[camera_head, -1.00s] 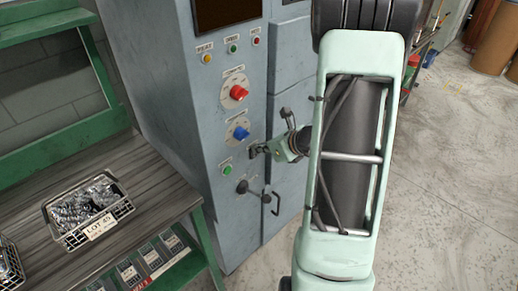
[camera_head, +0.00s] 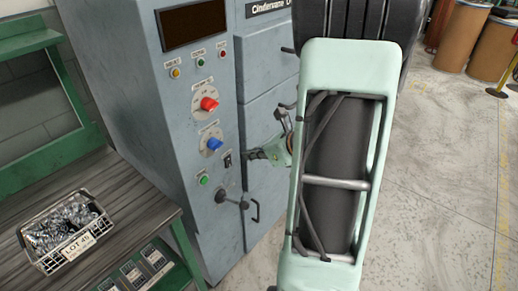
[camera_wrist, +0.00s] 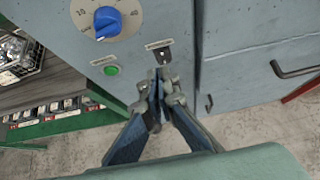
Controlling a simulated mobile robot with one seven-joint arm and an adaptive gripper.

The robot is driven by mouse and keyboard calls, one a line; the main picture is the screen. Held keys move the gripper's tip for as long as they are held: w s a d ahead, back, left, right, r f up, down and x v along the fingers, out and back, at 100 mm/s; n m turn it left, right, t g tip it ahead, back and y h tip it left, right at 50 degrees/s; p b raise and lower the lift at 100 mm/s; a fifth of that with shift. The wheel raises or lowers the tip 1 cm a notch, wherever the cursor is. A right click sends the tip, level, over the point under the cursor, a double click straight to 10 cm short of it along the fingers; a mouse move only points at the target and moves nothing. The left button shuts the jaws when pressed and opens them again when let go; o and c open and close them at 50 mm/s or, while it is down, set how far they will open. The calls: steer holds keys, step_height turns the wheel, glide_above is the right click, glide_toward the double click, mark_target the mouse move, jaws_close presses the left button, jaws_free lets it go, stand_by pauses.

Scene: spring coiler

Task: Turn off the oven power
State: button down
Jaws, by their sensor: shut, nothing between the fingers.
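The oven is a tall grey-blue cabinet (camera_head: 150,110) with a control panel. The switch's on or off position is too small to tell. My gripper (camera_head: 250,155) is just right of the switch in the head view. In the wrist view my gripper (camera_wrist: 158,78) is shut and empty, its tips just below the switch in the picture. I cannot tell whether they touch the panel.
Near the switch are a red knob (camera_head: 208,104), a blue knob (camera_head: 214,144), a green button (camera_head: 204,180) and a protruding black lever (camera_head: 232,200). A dark door handle (camera_wrist: 295,69) is to the right. A bench with a wire basket (camera_head: 66,230) stands left. The floor at right is open.

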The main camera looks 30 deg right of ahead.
steer(key=shift+w+r+v, duration=0.15)
steer(key=shift+r+v, duration=0.05)
steer(key=shift+v, duration=0.8)
steer(key=shift+w+r+v, duration=0.1)
steer(key=shift+r+v, duration=0.1)
steer(key=shift+v, duration=0.8)
steer(key=shift+a, duration=0.1)
